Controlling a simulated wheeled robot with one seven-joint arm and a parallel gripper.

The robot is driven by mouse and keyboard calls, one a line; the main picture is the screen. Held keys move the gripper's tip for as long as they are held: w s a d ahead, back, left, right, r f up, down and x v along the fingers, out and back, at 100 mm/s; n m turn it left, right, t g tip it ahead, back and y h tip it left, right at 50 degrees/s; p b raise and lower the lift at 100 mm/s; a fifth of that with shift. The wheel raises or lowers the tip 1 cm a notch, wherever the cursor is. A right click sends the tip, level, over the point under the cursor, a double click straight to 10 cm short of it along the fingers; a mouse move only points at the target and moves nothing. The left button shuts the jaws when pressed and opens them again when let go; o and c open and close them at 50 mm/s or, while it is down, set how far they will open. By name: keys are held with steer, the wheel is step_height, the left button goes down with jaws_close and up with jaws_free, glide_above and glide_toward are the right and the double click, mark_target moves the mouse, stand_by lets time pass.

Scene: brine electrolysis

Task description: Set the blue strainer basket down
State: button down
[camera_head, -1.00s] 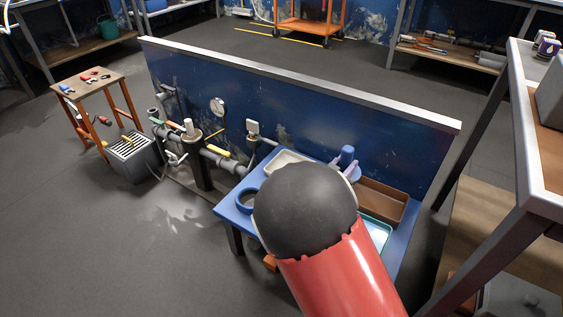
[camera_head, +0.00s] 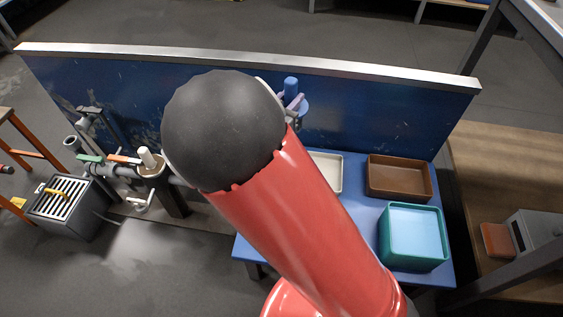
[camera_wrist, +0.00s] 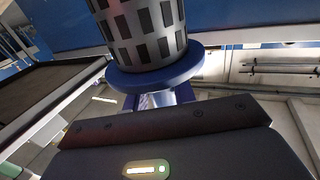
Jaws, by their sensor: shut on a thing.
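The blue strainer basket (camera_head: 291,85) shows partly above the blue table in the head view, just past the dark joint of my arm. In the wrist view its slotted grey body (camera_wrist: 145,32) and blue flange (camera_wrist: 156,75) fill the upper middle. My gripper (camera_head: 294,101) is shut on the basket, on the side of the flange away from the slotted body; its fingers also show in the wrist view (camera_wrist: 162,98). The basket is held up in front of the blue wall panel. My arm hides much of the basket and the table's left part.
The blue table (camera_head: 360,228) holds a cream tray (camera_head: 327,172), a brown tray (camera_head: 400,178) and a teal tub (camera_head: 413,237). The blue wall panel (camera_head: 380,110) stands behind. Pipework (camera_head: 125,170) and a grey grated box (camera_head: 68,207) are at left. A wooden shelf (camera_head: 500,165) is at right.

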step_height(320, 180, down, 20)
steer(key=b, duration=0.2)
steer(key=shift+b, duration=0.4)
steer(key=shift+a, duration=0.1)
steer(key=shift+f, duration=0.15)
steer(key=c, duration=1.1)
jaws_free()
steer(key=shift+c, duration=0.2)
